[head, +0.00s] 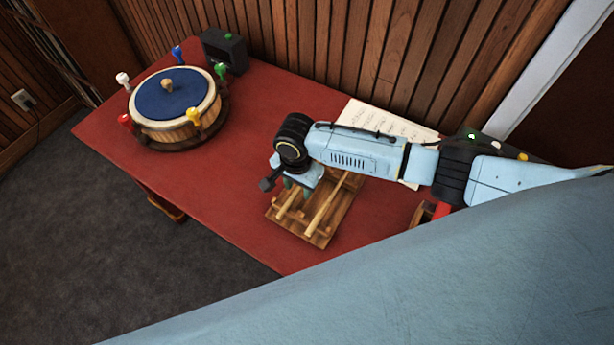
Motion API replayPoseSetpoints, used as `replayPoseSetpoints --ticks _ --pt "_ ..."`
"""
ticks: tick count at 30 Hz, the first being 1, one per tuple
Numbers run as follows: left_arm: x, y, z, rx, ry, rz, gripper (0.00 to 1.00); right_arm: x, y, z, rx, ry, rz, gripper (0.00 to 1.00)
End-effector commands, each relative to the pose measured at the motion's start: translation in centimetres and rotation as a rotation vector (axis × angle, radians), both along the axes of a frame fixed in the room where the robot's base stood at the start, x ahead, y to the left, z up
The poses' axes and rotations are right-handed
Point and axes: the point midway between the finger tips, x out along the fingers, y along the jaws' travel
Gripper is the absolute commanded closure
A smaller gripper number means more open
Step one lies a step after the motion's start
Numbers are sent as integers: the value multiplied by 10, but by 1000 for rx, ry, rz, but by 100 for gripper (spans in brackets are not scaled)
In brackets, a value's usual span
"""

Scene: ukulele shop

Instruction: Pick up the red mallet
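My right gripper (294,187) points down over a wooden rack (318,234) that holds pale wooden sticks. Its fingertips are small and partly hidden by its own body, so I cannot tell whether it is open, shut or holding a stick. I cannot make out a red mallet for certain. A red-topped peg (126,121) stands at the left rim of a round wooden drum (178,130). A red piece (441,210) shows beside a wooden part below my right arm, mostly hidden. My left gripper is out of view.
The red table (230,180) is clear between drum and rack. White, blue, green and yellow pegs ring the drum. A dark box (224,50) stands behind it. Sheet music (385,122) lies behind my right arm, near the slatted wall (330,45). My arm hides the table's right part.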

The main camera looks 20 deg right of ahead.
Motion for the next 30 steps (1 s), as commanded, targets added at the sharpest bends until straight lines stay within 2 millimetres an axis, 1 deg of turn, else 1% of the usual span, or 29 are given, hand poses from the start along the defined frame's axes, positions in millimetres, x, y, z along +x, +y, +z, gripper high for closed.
replayPoseSetpoints --ticks 4,5,12,13,14,23,26,30 --pt "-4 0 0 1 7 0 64 0 0 1 1 -1 0 61" --pt "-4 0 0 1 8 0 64 0 0 1 1 -1 0 63" --pt "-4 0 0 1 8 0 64 0 0 1 1 -1 0 94" --pt "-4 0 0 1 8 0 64 0 0 1 1 -1 0 98" --pt "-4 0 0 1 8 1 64 0 0 1 1 -1 0 100" --pt "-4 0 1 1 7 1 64 0 1 3 1 0 0 100" --pt "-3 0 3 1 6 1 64 1 1 14 3 -2 0 100" --pt "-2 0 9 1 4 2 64 1 1 42 4 -3 0 100"
